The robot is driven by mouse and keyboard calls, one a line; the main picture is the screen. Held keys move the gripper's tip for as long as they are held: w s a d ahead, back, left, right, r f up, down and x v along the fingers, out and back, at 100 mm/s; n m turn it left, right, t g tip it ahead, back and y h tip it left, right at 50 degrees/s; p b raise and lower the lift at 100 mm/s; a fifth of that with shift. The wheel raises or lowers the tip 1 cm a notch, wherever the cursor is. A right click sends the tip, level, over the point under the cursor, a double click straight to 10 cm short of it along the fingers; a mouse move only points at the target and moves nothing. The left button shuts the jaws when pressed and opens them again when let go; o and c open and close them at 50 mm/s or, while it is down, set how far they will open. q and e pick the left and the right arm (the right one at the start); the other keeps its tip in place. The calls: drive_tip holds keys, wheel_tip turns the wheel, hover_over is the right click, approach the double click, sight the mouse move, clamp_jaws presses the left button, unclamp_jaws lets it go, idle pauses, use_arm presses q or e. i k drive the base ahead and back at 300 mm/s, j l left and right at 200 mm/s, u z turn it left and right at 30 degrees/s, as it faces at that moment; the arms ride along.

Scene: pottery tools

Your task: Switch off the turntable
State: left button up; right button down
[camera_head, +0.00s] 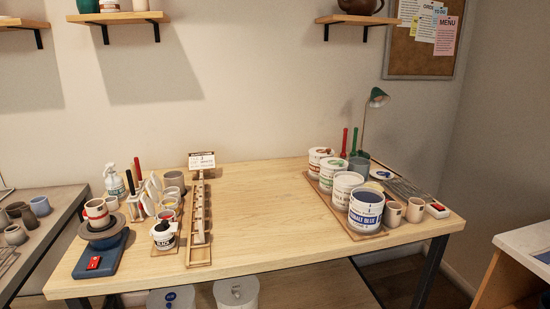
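The turntable (104,250) is at the left front of the wooden table. It has a blue base and a dark round wheel head. A white and red-banded pot (97,212) sits on the wheel head. A red switch (94,263) is on the front part of the blue base. Its on or off position is too small to tell. Neither of my grippers is in view.
The table's middle (265,210) is clear.

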sight(94, 262)
drive_tip(key=u, duration=1.3)
